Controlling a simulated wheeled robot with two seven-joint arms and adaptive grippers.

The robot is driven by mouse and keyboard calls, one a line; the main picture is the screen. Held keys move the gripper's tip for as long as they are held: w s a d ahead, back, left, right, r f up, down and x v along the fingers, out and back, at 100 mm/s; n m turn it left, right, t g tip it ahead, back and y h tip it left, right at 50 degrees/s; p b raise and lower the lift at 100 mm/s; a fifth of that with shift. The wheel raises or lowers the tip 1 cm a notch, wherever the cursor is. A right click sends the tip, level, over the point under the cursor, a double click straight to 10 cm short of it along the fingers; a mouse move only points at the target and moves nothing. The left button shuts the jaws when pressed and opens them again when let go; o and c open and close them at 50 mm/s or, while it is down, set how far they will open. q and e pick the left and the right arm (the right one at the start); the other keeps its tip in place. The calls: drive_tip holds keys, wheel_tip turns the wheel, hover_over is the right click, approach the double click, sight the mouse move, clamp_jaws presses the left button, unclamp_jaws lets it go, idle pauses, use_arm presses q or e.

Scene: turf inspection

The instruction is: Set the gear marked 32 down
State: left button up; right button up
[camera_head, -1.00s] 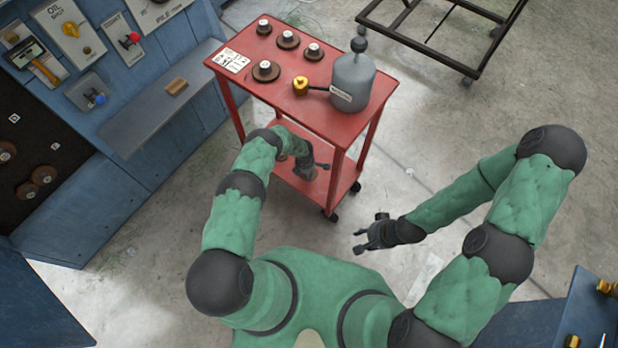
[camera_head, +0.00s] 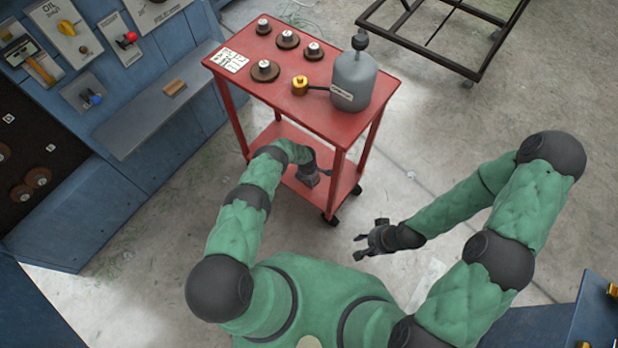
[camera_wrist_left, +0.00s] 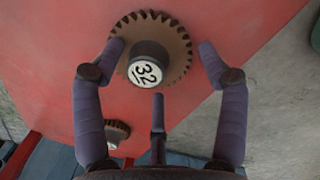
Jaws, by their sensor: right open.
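The gear marked 32 (camera_wrist_left: 178,50) is a brown toothed disc with a dark hub and a white label. In the left wrist view it lies over the red lower shelf (camera_wrist_left: 240,22), apparently flat on it; exact contact is hard to tell. My left gripper (camera_wrist_left: 160,62) is open, its fingers spread around the gear; the left fingertip overlaps the gear's edge and the right one is clear of it. In the head view my left gripper (camera_head: 312,176) reaches over the lower shelf of the red cart (camera_head: 325,122) and the gear is hidden. My right gripper (camera_head: 366,240) is open and empty over the floor.
A smaller gear (camera_wrist_left: 117,130) sits near the red shelf's edge. A blue bench (camera_head: 160,110) stands left; a dark frame (camera_head: 440,35) stands behind.

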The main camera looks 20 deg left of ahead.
sight(308, 181)
idle(0.3)
use_arm(q)
drive_tip(key=r+p, duration=0.2)
drive_tip(key=r, duration=0.1)
drive_tip(key=r+p, duration=0.1)
drive_tip(key=r, duration=0.2)
drive_tip(key=shift+s+a+r+p, duration=0.1)
drive_tip(key=shift+s+r+p, duration=0.15)
drive_tip(key=shift+p, duration=0.1)
drive_tip(key=shift+r, duration=0.55)
idle(0.7)
